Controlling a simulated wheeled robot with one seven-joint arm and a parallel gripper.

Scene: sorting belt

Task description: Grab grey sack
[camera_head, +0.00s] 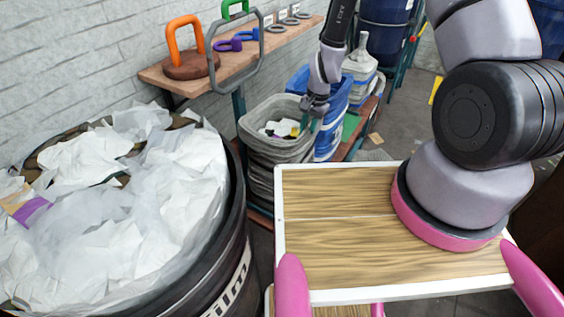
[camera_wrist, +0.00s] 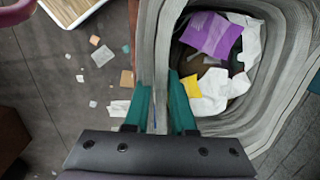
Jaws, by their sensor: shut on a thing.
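The grey sack (camera_head: 262,146) stands upright and open-topped on a low wooden shelf, with white, purple and yellow scraps inside. In the wrist view the grey sack (camera_wrist: 254,139) fills the upper right, its mouth open toward the camera. My gripper (camera_head: 306,122) reaches down from above to the right-hand rim of the sack. In the wrist view my gripper's teal fingers (camera_wrist: 160,92) stand on either side of a fold of the sack's wall, shut on it. The fingertips are partly hidden by the fabric.
A blue container (camera_head: 331,128) stands right behind the sack. A large black bin (camera_head: 237,205) full of white film is at the left. A wooden shelf (camera_head: 266,40) with coloured kettlebell-like handles runs along the wall above. Small scraps (camera_wrist: 101,56) lie on the floor.

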